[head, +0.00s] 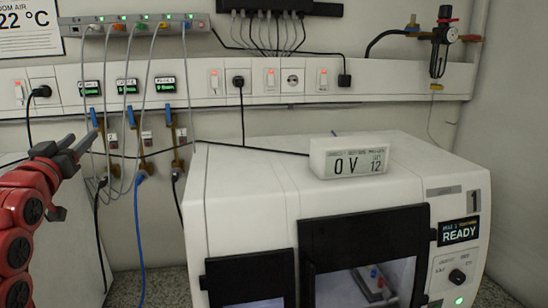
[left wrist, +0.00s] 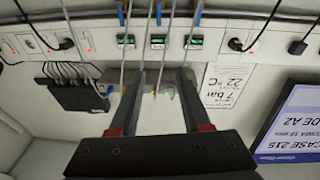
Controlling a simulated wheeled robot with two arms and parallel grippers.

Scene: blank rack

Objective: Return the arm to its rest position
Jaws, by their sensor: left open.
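My left arm (head: 22,225), red with dark joints, comes in from the left edge of the head view. Its dark gripper (head: 78,146) is raised in front of the wall, left of the white machine, near the hanging cables. The gripper is open and empty. In the left wrist view, which is upside down, the two dark fingers of my left gripper (left wrist: 158,75) stand apart with nothing between them, and the wall fittings show beyond. My right gripper is in neither view.
A white machine (head: 250,185) marked READY fills the centre and right, with a display box (head: 348,158) reading 0 V on top. Cables and a blue hose (head: 140,230) hang at the left. The wall trunking (head: 210,85) has switches and sockets. A sign (left wrist: 290,125) shows in the wrist view.

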